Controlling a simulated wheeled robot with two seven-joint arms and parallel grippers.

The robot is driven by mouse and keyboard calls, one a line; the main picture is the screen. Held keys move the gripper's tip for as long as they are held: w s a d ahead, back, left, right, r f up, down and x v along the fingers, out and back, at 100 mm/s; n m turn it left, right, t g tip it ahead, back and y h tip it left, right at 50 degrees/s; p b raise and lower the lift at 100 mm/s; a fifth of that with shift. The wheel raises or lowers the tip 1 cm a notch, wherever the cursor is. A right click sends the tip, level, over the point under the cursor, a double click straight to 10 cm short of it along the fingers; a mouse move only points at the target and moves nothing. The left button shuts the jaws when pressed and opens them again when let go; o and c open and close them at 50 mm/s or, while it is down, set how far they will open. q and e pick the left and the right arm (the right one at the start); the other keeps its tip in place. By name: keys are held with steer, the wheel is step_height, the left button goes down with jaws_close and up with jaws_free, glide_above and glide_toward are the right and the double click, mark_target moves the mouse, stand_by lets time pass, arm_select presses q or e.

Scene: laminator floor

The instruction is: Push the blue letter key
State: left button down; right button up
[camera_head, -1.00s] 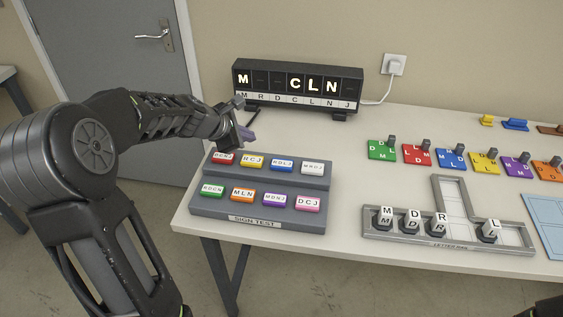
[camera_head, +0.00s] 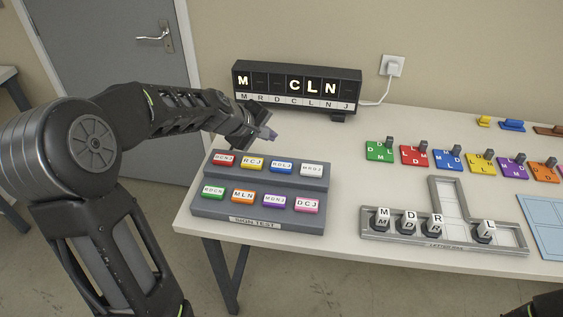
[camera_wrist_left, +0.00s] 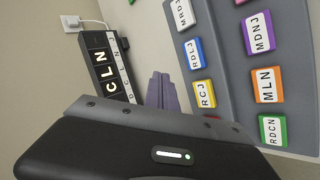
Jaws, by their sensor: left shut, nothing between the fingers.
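The blue letter key (camera_head: 281,167), labelled RDLJ, is in the back row of the grey sign test panel (camera_head: 258,182), between the yellow key (camera_head: 252,162) and the white key (camera_head: 312,170). It also shows in the left wrist view (camera_wrist_left: 194,53), with the yellow key (camera_wrist_left: 204,94) below it. My left gripper (camera_head: 268,134) is shut and empty, above and behind the back row, apart from the keys. Its purple-grey fingertips (camera_wrist_left: 161,88) show in the wrist view, left of the yellow key.
A black sign display (camera_head: 297,88) stands behind the panel with M, C, L and N lit. The panel's front row holds green, orange, purple and pink keys. A letter tray (camera_head: 400,243) and coloured tiles (camera_head: 447,160) lie to the right.

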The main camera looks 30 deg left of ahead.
arm_select(q)
steer(key=m, duration=0.8)
steer(key=d+m, duration=0.1)
steer(key=m, duration=0.7)
steer(key=w+d+r+m, duration=0.1)
steer(key=m, duration=0.7)
steer(key=shift+w+d+r, duration=0.1)
steer(key=shift+d, duration=0.1)
steer(key=b, duration=0.5)
glide_above(279, 167)
step_height(279, 167, down, 8)
steer(key=shift+r, duration=0.15)
steer(key=shift+f+b, duration=0.55)
steer(key=shift+b, duration=0.3)
steer(key=shift+f+b, duration=0.45)
steer(key=shift+b, duration=0.25)
